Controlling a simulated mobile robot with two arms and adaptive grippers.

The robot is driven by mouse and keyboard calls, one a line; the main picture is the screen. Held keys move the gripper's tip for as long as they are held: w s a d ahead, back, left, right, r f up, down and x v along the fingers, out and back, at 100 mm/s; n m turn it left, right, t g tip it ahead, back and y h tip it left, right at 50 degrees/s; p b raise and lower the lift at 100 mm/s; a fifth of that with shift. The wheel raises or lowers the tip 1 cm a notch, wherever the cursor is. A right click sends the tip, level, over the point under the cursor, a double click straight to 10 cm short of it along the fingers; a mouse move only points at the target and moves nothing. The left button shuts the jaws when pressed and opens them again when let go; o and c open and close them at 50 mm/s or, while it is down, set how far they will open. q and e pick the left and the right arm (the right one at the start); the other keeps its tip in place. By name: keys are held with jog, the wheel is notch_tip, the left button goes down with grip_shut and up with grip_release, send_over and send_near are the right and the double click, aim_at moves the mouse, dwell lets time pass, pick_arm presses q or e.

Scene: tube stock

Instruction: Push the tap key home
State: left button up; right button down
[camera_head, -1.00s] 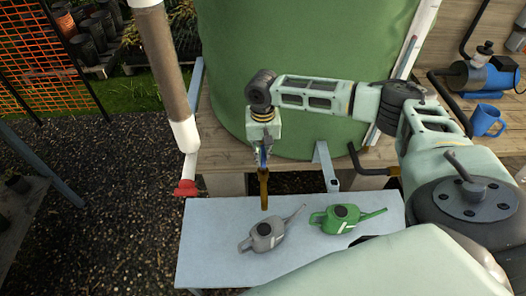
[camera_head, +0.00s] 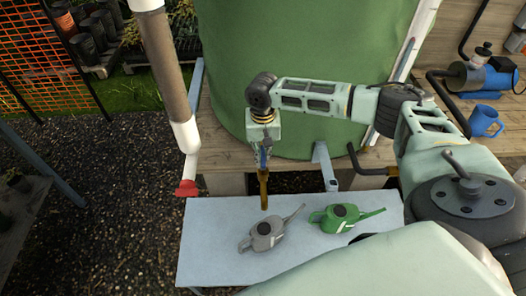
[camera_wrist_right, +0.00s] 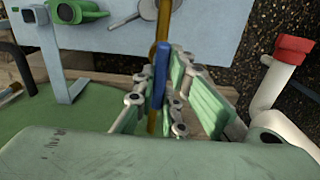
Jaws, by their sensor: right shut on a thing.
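A blue tap key (camera_wrist_right: 162,72) stands between the fingers of my right gripper (camera_wrist_right: 160,98) in the wrist view. The fingers are shut on it. The brass tap (camera_wrist_right: 162,25) runs right behind the key. In the head view my right gripper (camera_head: 262,158) points down in front of the green tank, with a bit of blue key (camera_head: 264,155) between its fingers. The brass tap (camera_head: 264,190) hangs below it, over the table. The fingers hide part of the key, and I cannot tell how far it is turned. My left gripper is not in view.
A pale table (camera_head: 205,240) holds a grey watering can (camera_head: 265,234) and a green watering can (camera_head: 338,217). The green tank (camera_head: 300,60) is behind my gripper.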

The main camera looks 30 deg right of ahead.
jog(key=shift+f, duration=1.1)
jog(key=shift+p, duration=0.4)
dwell(1.3)
jog(key=shift+f, duration=0.65)
dwell(0.5)
jog(key=shift+p, duration=0.45)
dwell(0.8)
dwell(0.3)
jog(key=c, duration=1.7)
grip_release()
jog(key=shift+c, duration=0.2)
jog(key=shift+r, duration=0.15)
notch_tip(320, 180, up, 12)
jog(key=shift+f, duration=0.1)
